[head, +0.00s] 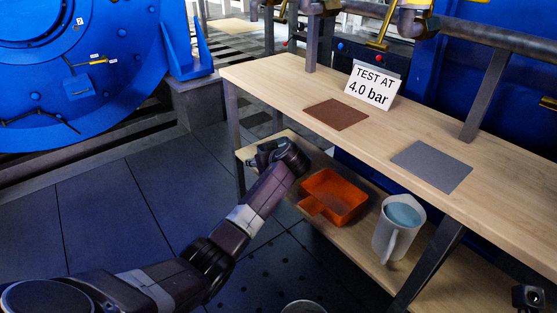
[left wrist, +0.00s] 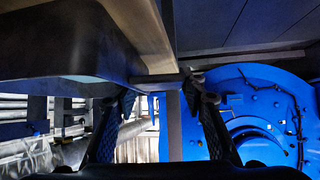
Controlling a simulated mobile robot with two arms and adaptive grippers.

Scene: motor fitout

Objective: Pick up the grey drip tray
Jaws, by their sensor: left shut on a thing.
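My left gripper (head: 258,155) is at the left end of the lower shelf, below the tabletop. In the left wrist view its two fingers (left wrist: 165,100) stand apart with a small grey piece (left wrist: 155,78) between their tips; it looks like part of the grey drip tray. The tray's outline is not clear in either view. In the head view my gripper and wrist cover most of that spot. I cannot tell whether the tray touches the shelf.
An orange tray (head: 338,193) and a white jug (head: 383,243) with blue liquid stand on the lower shelf, right of my gripper. The tabletop (head: 285,85) above holds a brown mat (head: 336,114), a grey mat (head: 431,165) and a sign (head: 371,87). The floor at left is clear.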

